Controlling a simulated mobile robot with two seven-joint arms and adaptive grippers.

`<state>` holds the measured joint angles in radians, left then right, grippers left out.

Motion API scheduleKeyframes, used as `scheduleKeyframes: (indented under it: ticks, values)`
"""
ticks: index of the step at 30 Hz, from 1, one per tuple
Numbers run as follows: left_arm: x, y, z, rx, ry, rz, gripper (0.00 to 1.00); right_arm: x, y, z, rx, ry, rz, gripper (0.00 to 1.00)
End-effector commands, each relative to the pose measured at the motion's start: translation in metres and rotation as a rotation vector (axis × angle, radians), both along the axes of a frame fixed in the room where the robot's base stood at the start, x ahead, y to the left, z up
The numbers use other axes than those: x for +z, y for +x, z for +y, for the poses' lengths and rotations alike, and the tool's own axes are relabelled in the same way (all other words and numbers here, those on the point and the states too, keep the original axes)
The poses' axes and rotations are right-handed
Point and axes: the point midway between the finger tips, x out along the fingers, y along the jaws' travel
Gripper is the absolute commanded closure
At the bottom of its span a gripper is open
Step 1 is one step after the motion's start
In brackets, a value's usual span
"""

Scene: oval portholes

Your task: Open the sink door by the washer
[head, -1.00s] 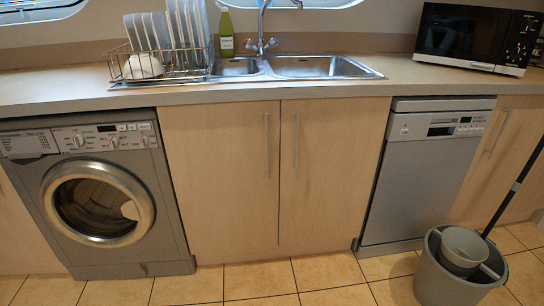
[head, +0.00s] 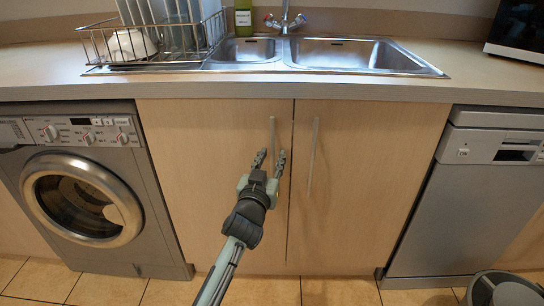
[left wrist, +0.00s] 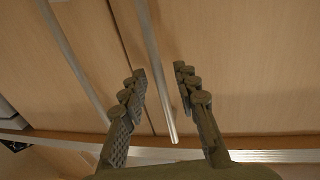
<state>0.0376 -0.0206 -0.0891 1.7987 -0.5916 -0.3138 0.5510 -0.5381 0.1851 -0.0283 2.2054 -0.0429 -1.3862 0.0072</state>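The sink door by the washer (head: 190,180) is a light wood panel, shut flush under the sink. Its thin vertical metal handle (head: 272,133) is near its right edge. My left gripper (head: 271,157) is in front of the door at the lower part of this handle, fingers spread apart. In the left wrist view my gripper (left wrist: 160,82) is open, and the handle (left wrist: 155,65) runs through the gap between the fingers; I cannot tell whether either finger touches it. My right gripper is not in view.
The other sink door (head: 365,190), also shut, has its own handle (head: 313,155) close by on the right. The washer (head: 150,200) stands left, a dishwasher (head: 460,215) right. A grey bucket (head: 500,290) is on the floor at lower right. The counter edge (head: 220,91) overhangs the doors.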

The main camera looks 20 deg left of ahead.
Motion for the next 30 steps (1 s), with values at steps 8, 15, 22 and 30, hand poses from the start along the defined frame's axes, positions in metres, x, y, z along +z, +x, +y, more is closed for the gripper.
scheduleKeyframes:
  ticks: [8, 15, 22, 30]
  values:
    - [-0.0001, 0.0111, 0.0010, 0.000, 0.000, 0.001, 0.70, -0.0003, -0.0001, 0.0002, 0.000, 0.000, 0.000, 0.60]
    - [-0.0003, 0.0106, 0.0011, 0.000, 0.000, 0.001, 0.83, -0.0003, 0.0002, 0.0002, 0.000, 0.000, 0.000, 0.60]
    - [-0.0004, 0.0105, 0.0011, 0.000, 0.000, 0.001, 1.00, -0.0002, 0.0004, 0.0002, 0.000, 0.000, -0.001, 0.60]
    - [-0.0004, 0.0104, 0.0011, 0.000, 0.000, 0.001, 1.00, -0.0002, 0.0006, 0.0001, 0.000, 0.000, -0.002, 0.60]
